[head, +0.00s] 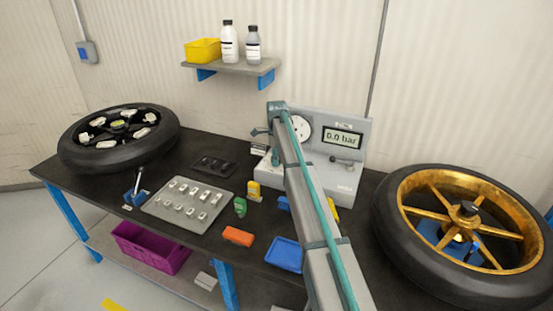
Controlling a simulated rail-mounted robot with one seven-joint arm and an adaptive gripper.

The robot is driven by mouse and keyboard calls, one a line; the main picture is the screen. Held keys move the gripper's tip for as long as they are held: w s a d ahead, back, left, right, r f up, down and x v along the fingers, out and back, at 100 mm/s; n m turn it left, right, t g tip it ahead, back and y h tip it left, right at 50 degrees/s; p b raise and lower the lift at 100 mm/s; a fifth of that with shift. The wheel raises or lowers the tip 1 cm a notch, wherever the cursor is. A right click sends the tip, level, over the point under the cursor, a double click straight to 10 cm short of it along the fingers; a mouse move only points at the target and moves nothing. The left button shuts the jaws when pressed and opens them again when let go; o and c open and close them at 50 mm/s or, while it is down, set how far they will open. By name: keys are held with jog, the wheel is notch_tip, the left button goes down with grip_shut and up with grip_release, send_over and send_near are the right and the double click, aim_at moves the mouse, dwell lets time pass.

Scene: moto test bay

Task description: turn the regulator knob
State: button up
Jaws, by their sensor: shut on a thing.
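A light grey regulator panel (352,130) stands at the back of the bench. It carries a round dial gauge (303,128) and a display (343,137) reading 0.0 bar. My arm reaches up from the bottom of the picture and bends down in front of the panel's left part. My gripper (275,161) is low at the panel's left side, small and partly covered by my arm. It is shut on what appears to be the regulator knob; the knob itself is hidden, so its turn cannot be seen.
A wheel with a black tyre (73,153) lies at left, a gold-spoked wheel (394,238) at right. A grey tray (161,212) of metal parts, a blue tray (285,255) and small coloured items lie in front. A wall shelf (232,66) holds bottles and a yellow bin.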

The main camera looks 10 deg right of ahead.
dwell(0.3)
jog(key=o, duration=1.2)
jog(key=shift+c, duration=0.2)
notch_tip(320, 180, up, 12)
